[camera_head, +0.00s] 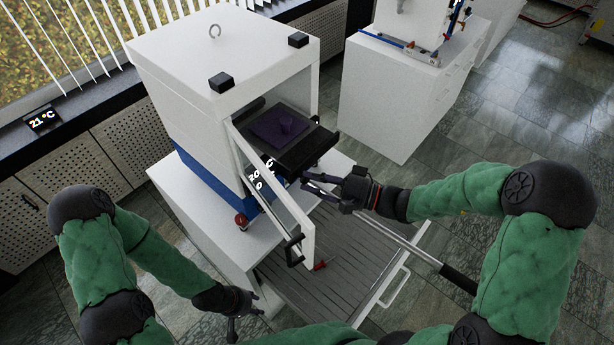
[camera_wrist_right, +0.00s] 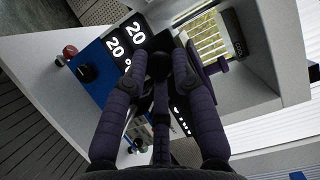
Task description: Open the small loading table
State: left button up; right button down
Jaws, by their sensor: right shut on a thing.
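The small loading table (camera_head: 268,140) is a dark plate in the opening of the white press (camera_head: 175,70). Its front part sticks out of the chamber. A purple sheet with a small purple cup-like piece lies on it. My right gripper (camera_head: 312,183) is at the front edge of the table and is shut on it; the fingers hide the exact contact. In the right wrist view, the fingers (camera_wrist_right: 158,75) close around a dark part beside the display. My left gripper (camera_head: 246,312) hangs low at the left, away from the press, with its fingers apart and empty.
The white press door (camera_head: 275,195) with a dark handle stands open, close to my right gripper. Below is a grey slatted drawer (camera_head: 330,262), pulled out. A red knob (camera_head: 240,220) sits on the press base. A white cabinet (camera_head: 395,95) stands behind right.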

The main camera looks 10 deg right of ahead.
jog(key=shift+s+f, duration=0.15)
jog(key=shift+f, duration=0.05)
jog(key=c, duration=1.3)
grip_release()
jog(key=shift+s+d+r, duration=0.15)
jog(key=shift+s+d, duration=0.05)
jog(key=shift+w, duration=0.1)
jog(key=shift+d, duration=0.3)
jog(key=v, duration=1.1)
jog(key=shift+s+d, duration=0.2)
jog(key=shift+s, duration=0.05)
